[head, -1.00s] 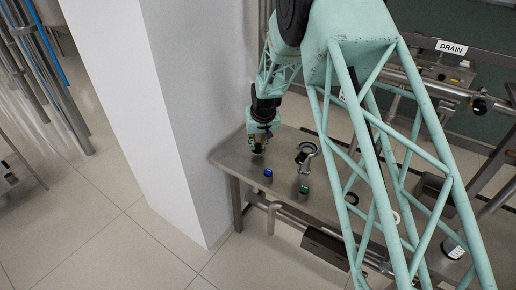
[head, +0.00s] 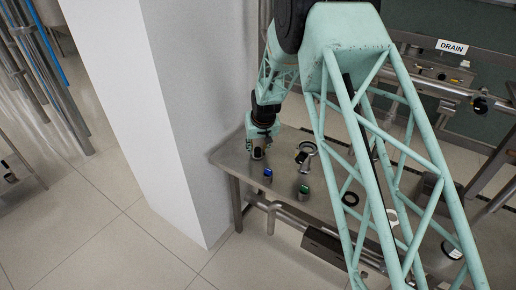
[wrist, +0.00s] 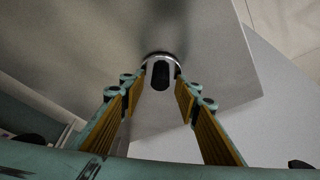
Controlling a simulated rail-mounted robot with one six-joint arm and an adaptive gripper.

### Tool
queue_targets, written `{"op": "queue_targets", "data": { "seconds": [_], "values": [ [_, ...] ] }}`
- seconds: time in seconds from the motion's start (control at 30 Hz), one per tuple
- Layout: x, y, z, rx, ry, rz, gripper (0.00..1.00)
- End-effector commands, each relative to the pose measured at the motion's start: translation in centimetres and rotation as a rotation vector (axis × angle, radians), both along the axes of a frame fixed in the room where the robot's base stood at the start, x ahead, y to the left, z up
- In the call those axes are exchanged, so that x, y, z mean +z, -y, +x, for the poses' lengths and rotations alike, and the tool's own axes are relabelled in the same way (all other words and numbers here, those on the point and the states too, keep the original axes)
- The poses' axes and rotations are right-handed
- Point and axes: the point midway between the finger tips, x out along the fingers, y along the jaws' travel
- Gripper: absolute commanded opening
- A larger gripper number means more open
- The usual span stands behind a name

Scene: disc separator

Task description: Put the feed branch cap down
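The feed branch cap (wrist: 161,75) is a round silvery piece with a dark oval on its face. In the wrist view it sits between the fingertips of my gripper (wrist: 161,78), whose yellow-padded fingers meet its two sides. In the head view my gripper (head: 257,153) points down over the left end of the steel table (head: 236,160). The cap is low over the tabletop, with a dark shadow beside it; I cannot tell whether it touches the surface. In the head view the cap is too small to make out clearly.
A small blue-topped piece (head: 267,174) stands just right of my gripper, and a green-topped one (head: 304,192) farther right. A white wall (head: 180,120) rises close on the left.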

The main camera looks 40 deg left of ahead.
Motion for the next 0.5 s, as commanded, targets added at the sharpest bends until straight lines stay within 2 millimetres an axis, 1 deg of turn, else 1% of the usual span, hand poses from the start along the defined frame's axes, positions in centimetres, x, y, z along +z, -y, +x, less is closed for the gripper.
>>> {"op": "queue_targets", "data": {
  "seconds": [0.3,0.5],
  "values": [
    [0.11,-0.01,0.01,0.0,0.0,0.0,0.3],
    [0.76,0.1,-0.09,0.0,0.0,0.0,0.3]
  ]
}}
